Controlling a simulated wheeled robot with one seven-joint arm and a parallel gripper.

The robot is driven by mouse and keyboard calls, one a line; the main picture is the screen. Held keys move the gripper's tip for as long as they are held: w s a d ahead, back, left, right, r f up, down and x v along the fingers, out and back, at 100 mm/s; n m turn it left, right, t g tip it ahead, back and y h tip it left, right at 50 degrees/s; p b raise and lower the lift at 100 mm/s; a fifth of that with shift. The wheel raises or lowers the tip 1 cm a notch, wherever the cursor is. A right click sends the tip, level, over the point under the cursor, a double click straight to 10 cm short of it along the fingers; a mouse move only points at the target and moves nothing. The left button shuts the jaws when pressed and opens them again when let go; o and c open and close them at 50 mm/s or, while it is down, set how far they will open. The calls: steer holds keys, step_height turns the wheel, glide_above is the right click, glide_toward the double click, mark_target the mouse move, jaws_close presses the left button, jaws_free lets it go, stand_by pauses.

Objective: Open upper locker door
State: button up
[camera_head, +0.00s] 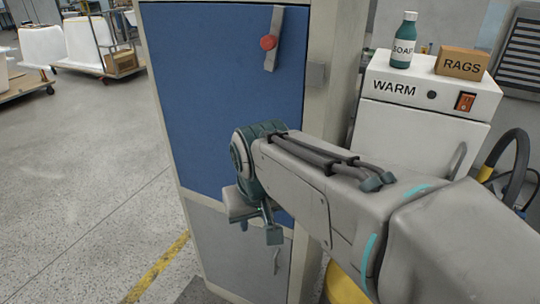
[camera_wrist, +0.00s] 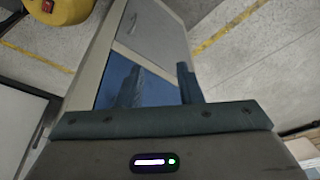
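The upper locker door (camera_head: 200,75) is blue and looks closed in its frame. Near its upper right side is a grey lever handle (camera_head: 275,30) with a red knob (camera_head: 268,43). My gripper (camera_head: 259,230) hangs well below the handle, in front of the door's lower edge. Its two fingers stand apart with nothing between them. In the wrist view, my gripper (camera_wrist: 160,75) shows the fingers spread, with part of the blue door (camera_wrist: 112,82) behind them. The handle is not visible in the wrist view.
A grey lower door (camera_head: 230,250) sits below the blue one, with its own small handle (camera_head: 276,262). A white warmer cabinet (camera_head: 415,100) stands right of the locker, bearing a soap bottle (camera_head: 403,45) and a rags box (camera_head: 462,63).

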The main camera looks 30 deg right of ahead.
steer(key=w+d+r+m+h+b, duration=0.2)
steer(key=w+d+r+m+b, duration=0.4)
steer(key=w+d+r, duration=0.5)
steer(key=shift+m, duration=0.5)
steer(key=x, duration=0.5)
steer(key=p+x, duration=0.1)
steer(key=x, duration=0.4)
steer(key=a+x, duration=0.1)
steer(key=x, duration=0.3)
steer(key=shift+w+f, duration=0.35)
steer(key=shift+w, duration=0.15)
jaws_close()
steer(key=shift+a, duration=0.15)
steer(key=shift+h, duration=0.3)
steer(key=shift+s, duration=0.1)
